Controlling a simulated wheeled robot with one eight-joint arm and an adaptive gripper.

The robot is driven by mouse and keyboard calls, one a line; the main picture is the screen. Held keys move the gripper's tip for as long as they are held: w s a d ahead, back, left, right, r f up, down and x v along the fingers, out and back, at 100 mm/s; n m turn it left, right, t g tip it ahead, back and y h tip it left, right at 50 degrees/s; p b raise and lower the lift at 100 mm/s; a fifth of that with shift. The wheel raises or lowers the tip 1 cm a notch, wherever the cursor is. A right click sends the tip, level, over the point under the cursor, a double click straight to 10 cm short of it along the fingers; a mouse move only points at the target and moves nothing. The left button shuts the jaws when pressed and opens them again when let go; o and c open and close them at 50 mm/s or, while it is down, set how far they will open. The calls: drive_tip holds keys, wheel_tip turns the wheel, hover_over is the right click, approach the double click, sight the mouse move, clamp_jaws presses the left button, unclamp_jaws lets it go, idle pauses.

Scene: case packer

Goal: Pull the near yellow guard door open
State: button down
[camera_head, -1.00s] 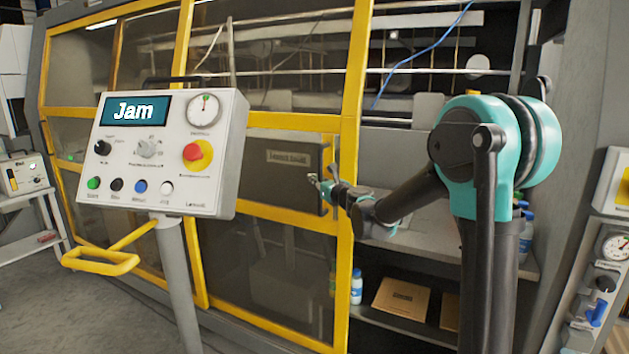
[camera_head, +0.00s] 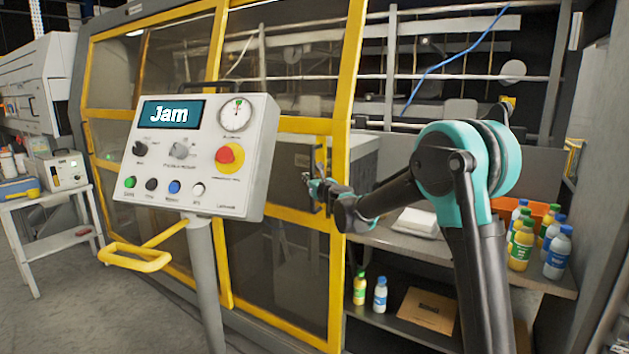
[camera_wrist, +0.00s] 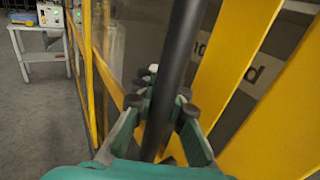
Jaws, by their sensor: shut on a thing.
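The near yellow guard door (camera_head: 350,120) has a yellow frame with dark see-through panels. Its right edge stands in the middle of the head view, with the machine's inside open to the right of it. My gripper (camera_head: 312,184) is at the door's right side at mid height, shut on its handle. In the wrist view the handle (camera_wrist: 183,60) is a dark upright bar passing between the fingers of my gripper (camera_wrist: 160,112). The yellow door frame (camera_wrist: 230,65) is beside it.
A control panel (camera_head: 200,155) reading "Jam" stands on a post in front, with a yellow looped bar (camera_head: 135,258). Inside the machine are a shelf (camera_head: 400,240), several bottles (camera_head: 520,245), an orange bin (camera_head: 540,213) and cardboard (camera_head: 427,310). Grey floor lies at the left.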

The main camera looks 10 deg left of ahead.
drive_tip(key=shift+s+a+f, duration=0.1)
drive_tip(key=shift+s+a, duration=0.05)
drive_tip(key=c, duration=1.9)
unclamp_jaws()
drive_tip(key=v, duration=1.2)
